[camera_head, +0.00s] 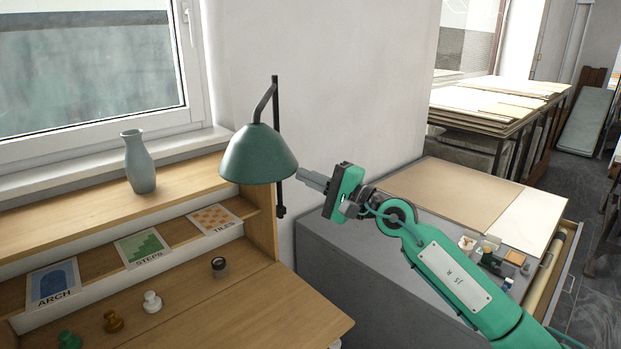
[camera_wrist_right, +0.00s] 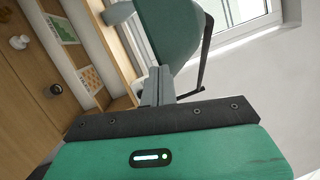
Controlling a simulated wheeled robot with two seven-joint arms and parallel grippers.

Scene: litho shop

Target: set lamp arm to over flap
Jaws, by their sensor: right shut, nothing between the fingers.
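The lamp has a green conical shade (camera_head: 258,155) on a thin dark arm (camera_head: 265,102) that bends at the top of an upright dark post (camera_head: 276,110). The shade hangs in front of the right end of the desk's shelf. The wooden flap (camera_head: 262,312) lies flat below it. My right gripper (camera_head: 303,176) is shut and empty, with its fingertips just right of the shade and post. In the right wrist view its fingers (camera_wrist_right: 152,88) appear beside the shade (camera_wrist_right: 168,35); I cannot tell whether they touch. My left gripper is not in view.
A grey vase (camera_head: 139,162) stands on the upper shelf. Cards marked ARCH (camera_head: 53,284), STEPS (camera_head: 143,247) and TILES (camera_head: 214,219) lean in the slot. Several small knobs and a dark jar (camera_head: 219,266) stand on the desk. A grey cabinet (camera_head: 335,262) is at right.

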